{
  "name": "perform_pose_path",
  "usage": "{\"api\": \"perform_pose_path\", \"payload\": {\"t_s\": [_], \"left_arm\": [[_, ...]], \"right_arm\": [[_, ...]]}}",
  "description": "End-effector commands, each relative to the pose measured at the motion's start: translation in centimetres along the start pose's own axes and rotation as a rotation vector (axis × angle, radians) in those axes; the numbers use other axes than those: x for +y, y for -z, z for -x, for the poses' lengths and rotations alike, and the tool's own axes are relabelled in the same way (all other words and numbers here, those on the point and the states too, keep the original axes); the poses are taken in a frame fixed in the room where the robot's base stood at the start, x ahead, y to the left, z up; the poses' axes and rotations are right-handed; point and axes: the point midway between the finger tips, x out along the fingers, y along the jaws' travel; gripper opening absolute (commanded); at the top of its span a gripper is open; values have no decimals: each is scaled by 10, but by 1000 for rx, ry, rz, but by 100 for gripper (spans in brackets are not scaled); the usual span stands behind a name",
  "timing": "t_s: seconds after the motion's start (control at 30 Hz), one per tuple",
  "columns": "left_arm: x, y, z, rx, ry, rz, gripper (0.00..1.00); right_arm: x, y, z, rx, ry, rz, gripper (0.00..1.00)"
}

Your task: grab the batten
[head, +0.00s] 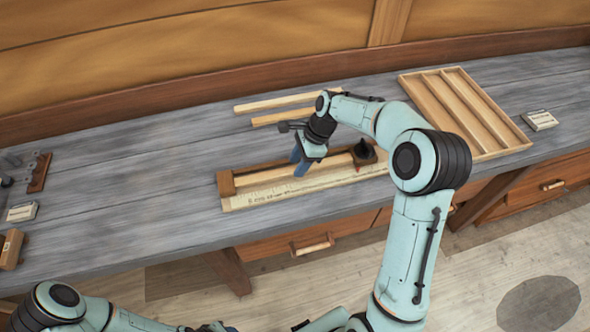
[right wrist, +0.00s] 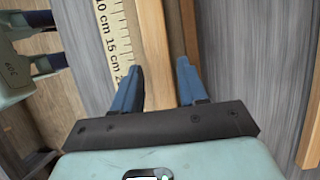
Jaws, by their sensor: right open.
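The batten (head: 335,162) is a pale wooden strip lying along a measuring board (head: 235,203) with a printed centimetre scale. In the right wrist view, the batten (right wrist: 155,45) runs up between my fingers, beside the scale (right wrist: 115,38). My right gripper (head: 301,166) is over the batten with its blue fingers open, one on each side of it in the right wrist view (right wrist: 160,66). I cannot tell whether they touch it. My left gripper (right wrist: 45,42) shows at the left of the right wrist view, fingers apart and empty, away from the batten.
A dark clamp-like block (head: 364,153) sits at the board's right part, and a brown end block (head: 226,183) at its left. Two loose strips (head: 285,101) lie behind. A slotted wooden tray (head: 405,84) stands at the right. The left bench top (head: 130,190) is mostly clear.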

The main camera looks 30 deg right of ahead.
Motion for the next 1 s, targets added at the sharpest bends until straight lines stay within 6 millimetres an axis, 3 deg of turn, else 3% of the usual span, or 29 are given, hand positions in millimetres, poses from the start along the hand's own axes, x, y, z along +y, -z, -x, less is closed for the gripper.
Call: {"api": "perform_pose_path", "payload": {"t_s": [0.1, 0.37, 0.5, 0.83, 1.0], "left_arm": [[-1, -1, -1, -1, 0, 0, 43], [-1, -1, -1, -1, 0, 0, 43], [-1, -1, -1, -1, 0, 0, 43], [0, 0, -1, -1, 0, 0, 43], [2, 2, 3, 3, -1, -1, 43]], "right_arm": [[0, 1, -12, 0, -1, -2, 43], [0, 0, -14, 0, 1, -1, 43], [0, 0, -13, 0, 1, 0, 0], [0, -1, -10, 0, 2, 0, 0], [-1, -11, 13, 0, 6, 3, 0]]}}
